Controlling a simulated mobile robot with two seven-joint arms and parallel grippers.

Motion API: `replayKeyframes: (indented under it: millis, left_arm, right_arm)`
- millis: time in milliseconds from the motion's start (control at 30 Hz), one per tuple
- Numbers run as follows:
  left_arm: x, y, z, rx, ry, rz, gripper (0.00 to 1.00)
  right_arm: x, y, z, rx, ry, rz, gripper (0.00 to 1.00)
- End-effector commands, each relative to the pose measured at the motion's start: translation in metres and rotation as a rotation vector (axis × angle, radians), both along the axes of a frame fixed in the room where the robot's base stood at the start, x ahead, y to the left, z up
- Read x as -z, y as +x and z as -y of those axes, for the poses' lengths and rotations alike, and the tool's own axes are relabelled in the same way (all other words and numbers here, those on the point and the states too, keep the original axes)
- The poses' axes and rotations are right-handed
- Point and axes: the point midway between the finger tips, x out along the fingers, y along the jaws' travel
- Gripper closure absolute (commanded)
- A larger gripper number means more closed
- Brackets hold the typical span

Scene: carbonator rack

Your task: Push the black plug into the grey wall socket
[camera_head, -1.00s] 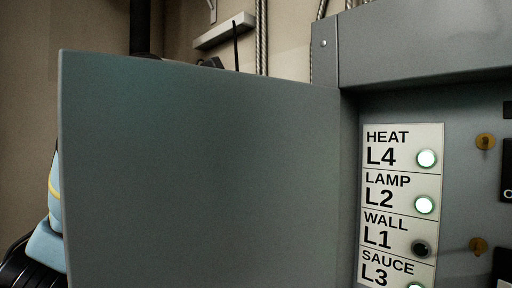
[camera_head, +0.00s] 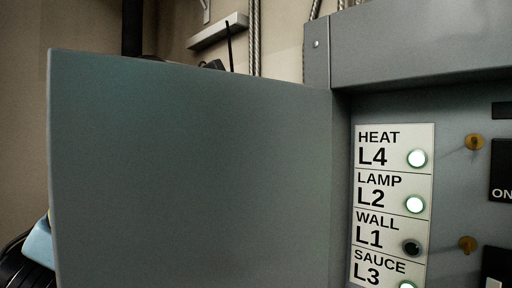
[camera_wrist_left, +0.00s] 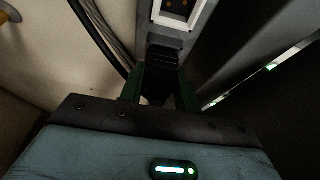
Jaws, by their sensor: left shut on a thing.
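In the left wrist view my left gripper (camera_wrist_left: 160,85) is shut on the black plug (camera_wrist_left: 165,54), a dark ribbed body between its green-edged fingers. The grey wall socket (camera_wrist_left: 204,20) shows at the top of that view, with a pale frame around a dark face with small holes. The plug's front points at the socket, just below its frame in the picture. I cannot tell whether they touch. In the head view the open panel door hides my left gripper, the plug and the socket. My right gripper is in neither view.
A grey door (camera_head: 190,170) stands open across the head view. Beside it a label strip (camera_head: 390,205) has lit lamps at HEAT, LAMP and SAUCE; the WALL lamp (camera_head: 411,247) is dark. Dark cables (camera_wrist_left: 100,35) run left of the plug in the wrist view.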

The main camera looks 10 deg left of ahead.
Motion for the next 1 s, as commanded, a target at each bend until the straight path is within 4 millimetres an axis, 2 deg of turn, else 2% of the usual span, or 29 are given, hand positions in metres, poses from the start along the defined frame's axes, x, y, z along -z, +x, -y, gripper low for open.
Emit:
replayKeyframes:
  millis: [267,300,500,767,1000]
  left_arm:
    - [-0.0002,0.0005,0.0006,0.0,-0.001,0.001,0.9]
    - [-0.0002,0.0005,0.0006,0.0,-0.001,0.001,0.67]
    - [-0.0001,0.0005,0.0005,0.0,0.0,0.0,0.42]
    - [0.0,0.0003,0.0002,0.0,0.0,0.0,0.42]
    - [-0.0047,-0.0077,-0.0051,0.0,-0.001,0.002,0.42]
  right_arm:
    - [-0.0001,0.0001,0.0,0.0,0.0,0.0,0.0]
    - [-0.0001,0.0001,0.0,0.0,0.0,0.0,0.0]
    - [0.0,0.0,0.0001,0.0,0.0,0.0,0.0]
    - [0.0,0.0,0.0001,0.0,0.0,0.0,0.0]
    - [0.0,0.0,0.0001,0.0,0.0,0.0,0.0]
